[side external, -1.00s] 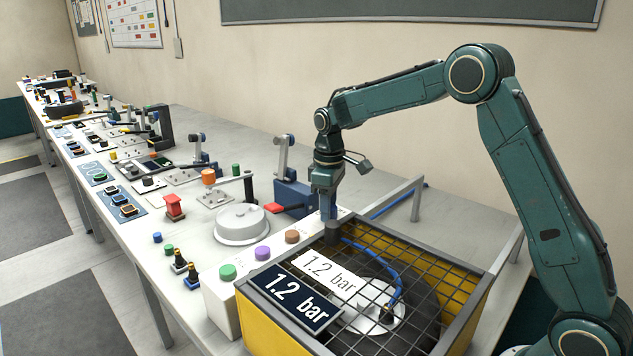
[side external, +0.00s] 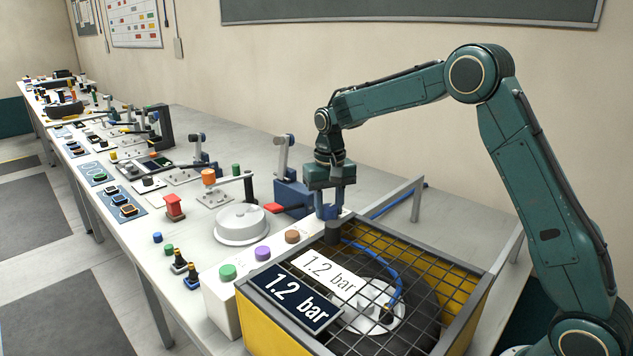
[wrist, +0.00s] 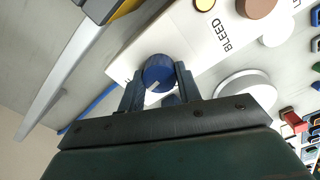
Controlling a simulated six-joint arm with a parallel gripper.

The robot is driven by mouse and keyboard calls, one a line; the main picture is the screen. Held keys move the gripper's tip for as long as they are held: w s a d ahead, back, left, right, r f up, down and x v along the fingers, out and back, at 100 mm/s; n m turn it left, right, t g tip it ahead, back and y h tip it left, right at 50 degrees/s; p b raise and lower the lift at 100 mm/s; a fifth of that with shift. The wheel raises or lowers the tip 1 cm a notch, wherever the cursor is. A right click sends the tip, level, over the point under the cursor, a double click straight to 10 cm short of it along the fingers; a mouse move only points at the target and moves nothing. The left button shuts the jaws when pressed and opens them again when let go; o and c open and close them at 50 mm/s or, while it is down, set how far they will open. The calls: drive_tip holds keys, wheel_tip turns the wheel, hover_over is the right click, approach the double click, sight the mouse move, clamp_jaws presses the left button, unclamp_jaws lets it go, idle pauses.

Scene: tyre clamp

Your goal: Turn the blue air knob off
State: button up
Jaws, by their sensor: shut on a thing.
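The blue air knob (wrist: 158,70) sits on the white control panel (wrist: 190,48) in the wrist view. A short pale mark shows on it, toward its lower left edge. My gripper (wrist: 158,76) has one finger on each side of the knob and is shut on it. In the side view my gripper (side external: 329,210) points straight down at the panel's far end, just behind the cage corner. The knob cannot be made out there.
A yellow cage (side external: 457,318) with a wire grid top holds a tyre (side external: 427,312) beside the panel. Two signs on it read 1.2 bar (side external: 296,298). Green (side external: 227,272), purple (side external: 263,253) and brown (side external: 292,237) buttons line the panel. A blue toggle clamp (side external: 291,192) stands close behind my gripper.

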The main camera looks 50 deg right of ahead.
sight(329, 207)
drive_tip(key=shift+m, duration=0.6)
drive_tip(key=o, duration=1)
drive_tip(key=shift+r, duration=0.1)
wheel_tip(329, 207, up, 14)
idle(0.5)
